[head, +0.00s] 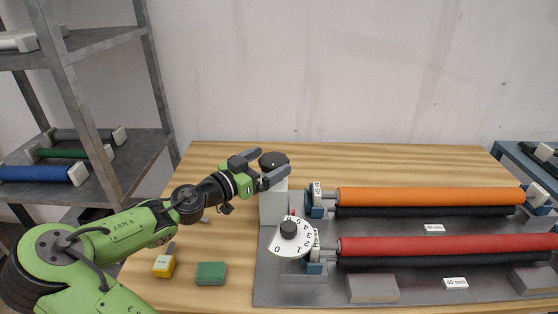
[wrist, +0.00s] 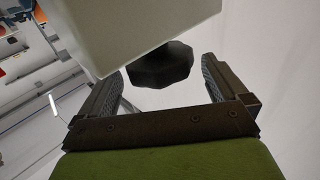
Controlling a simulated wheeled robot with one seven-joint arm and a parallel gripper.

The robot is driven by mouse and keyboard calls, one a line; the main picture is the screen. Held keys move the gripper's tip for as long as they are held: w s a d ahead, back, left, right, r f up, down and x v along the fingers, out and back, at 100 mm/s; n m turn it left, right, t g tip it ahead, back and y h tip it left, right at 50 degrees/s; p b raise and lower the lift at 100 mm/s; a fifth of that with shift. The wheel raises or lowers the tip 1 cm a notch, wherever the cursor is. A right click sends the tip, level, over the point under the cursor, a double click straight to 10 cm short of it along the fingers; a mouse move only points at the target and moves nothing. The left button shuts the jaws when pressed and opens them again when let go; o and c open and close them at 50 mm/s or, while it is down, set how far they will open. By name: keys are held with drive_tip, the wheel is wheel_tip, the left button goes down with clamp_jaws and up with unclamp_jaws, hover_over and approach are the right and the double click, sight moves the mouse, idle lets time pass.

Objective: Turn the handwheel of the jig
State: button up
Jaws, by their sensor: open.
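I see no clear contact in the wrist view, where my gripper (wrist: 160,72) shows a gap on both sides. A white numbered dial (head: 290,239) with a black hub stands in front of the block.
An orange roller (head: 430,199) and a red roller (head: 450,246) lie to the right on a grey plate (head: 320,292). A yellow block (head: 164,267) and a green block (head: 211,273) sit front left on the wooden table. A metal shelf (head: 110,160) stands at left.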

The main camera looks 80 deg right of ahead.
sight(284, 154)
drive_tip(key=x, duration=0.4)
drive_tip(key=shift+s+d, duration=0.15)
drive_tip(key=shift+d, duration=0.1)
drive_tip(key=c, duration=1)
